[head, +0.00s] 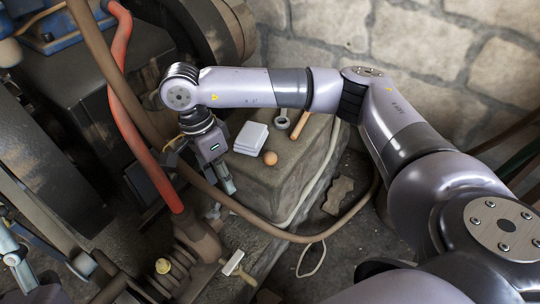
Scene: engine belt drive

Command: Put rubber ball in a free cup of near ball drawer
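A small orange-brown ball (270,158), which looks like the rubber ball, rests on top of the stone block beside a white stack. My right gripper (229,186) hangs from the arm to the left of the ball, pointing down and apart from it. Its fingers show nearly edge-on, so I cannot tell whether it is open. My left gripper (14,262) shows only partly at the lower left edge, and its state is unclear. I cannot make out the near ball drawer or its cups.
On the stone block (288,180) lie a white stack (251,138), a grey ring-ended tool (282,119) and a wooden handle (300,124). A red hose (122,100) and brown pipes cross the left side. A pale-handled tool (233,263) lies lower down. Stone walls close the back.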

